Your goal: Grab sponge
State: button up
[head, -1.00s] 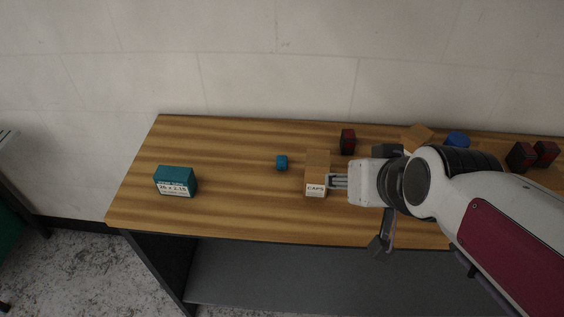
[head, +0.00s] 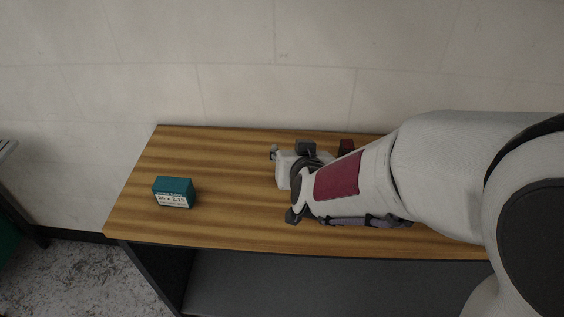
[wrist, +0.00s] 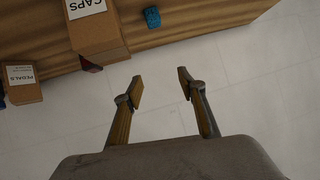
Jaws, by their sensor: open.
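A small blue block with a speckled surface, which looks like the sponge (wrist: 152,17), lies on the wooden table near the top of the wrist view. In the head view it is hidden behind my arm. My gripper (wrist: 160,81) is open and empty, with the two fingers apart. In the wrist view the fingertips are well apart from the sponge and have the pale wall behind them. In the head view my gripper (head: 274,153) is over the middle of the table, its fingers partly hidden.
A cardboard box labelled CAPS (wrist: 96,33) stands beside the sponge, and a box labelled PEDALS (wrist: 22,84) is farther left. A dark red object (wrist: 91,66) shows behind the CAPS box. A teal box (head: 174,190) stands on the wooden table (head: 225,215); the table around it is clear.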

jog(key=shift+w+a+f+t+h, duration=0.25)
jog(key=shift+w+a+f+t, duration=0.15)
jog(key=shift+f, duration=0.3)
jog(key=shift+w+a+f+t+h, duration=0.25)
jog(key=shift+w+a+f, duration=0.25)
jog(key=shift+f, duration=0.15)
jog(key=shift+w+a+f+t+h, duration=0.2)
jog(key=shift+w+a+f+t, duration=0.2)
jog(key=shift+f, duration=0.3)
jog(key=shift+f, duration=0.1)
jog(key=shift+f, duration=1.8)
jog(key=shift+f, duration=0.1)
